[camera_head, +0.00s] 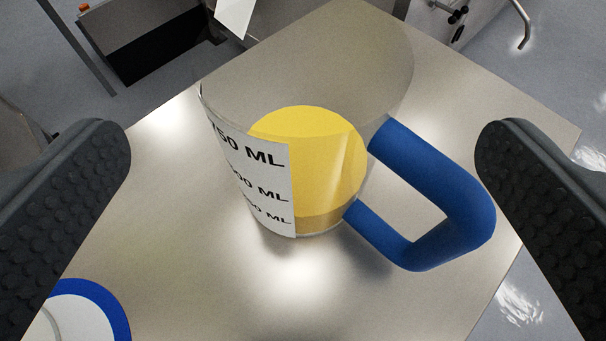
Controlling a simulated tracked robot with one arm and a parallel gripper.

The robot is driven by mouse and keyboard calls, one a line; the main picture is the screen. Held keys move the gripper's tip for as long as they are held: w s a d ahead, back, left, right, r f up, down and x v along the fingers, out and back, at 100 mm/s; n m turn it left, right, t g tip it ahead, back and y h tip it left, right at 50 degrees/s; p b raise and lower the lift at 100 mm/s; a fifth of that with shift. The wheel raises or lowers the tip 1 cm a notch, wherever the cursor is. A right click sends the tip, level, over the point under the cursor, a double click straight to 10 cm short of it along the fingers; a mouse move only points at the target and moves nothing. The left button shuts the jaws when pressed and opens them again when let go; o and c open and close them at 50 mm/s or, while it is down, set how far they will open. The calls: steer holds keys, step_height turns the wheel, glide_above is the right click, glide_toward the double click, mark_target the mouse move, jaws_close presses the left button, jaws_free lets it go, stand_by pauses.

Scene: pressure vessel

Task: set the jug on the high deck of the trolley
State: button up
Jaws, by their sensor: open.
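The jug (307,165) is a clear vessel with a white ML scale label, yellow contents low inside and a blue handle (455,205) on its right side. It stands on a pale metal surface (400,310) in the middle of the view. My gripper (305,150) is open, with one dark ribbed finger at the left and one at the right. The jug and its handle show between the fingers, and neither finger visibly touches them. I cannot tell whether this surface is part of the trolley or which deck it is.
A round white item with a blue rim (88,300) lies at the lower left, partly cut off. Dark and metal equipment (160,45) stands beyond the surface at the upper left. The surface's right edge drops to a grey floor (560,90). Bare surface shows around the jug.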

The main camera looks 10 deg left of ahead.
steer(key=v, duration=0.6)
steer(key=shift+s+r, duration=0.1)
steer(key=d+r+m+t, duration=0.1)
steer(key=d+r, duration=0.3)
steer(key=r, duration=1.1)
steer(key=d+r, duration=0.3)
steer(key=r, duration=1.1)
steer(key=s+d+r+h, duration=0.1)
steer(key=s+d+r, duration=0.1)
steer(key=s+r, duration=0.5)
steer(key=s+d+r+m+t+h, duration=0.1)
steer(key=s+d+r, duration=0.2)
steer(key=s+r, duration=0.4)
step_height(320, 180, up, 7)
steer(key=shift+s+d+r+h, duration=0.15)
steer(key=shift+d+r+h, duration=0.1)
steer(key=shift+h, duration=0.05)
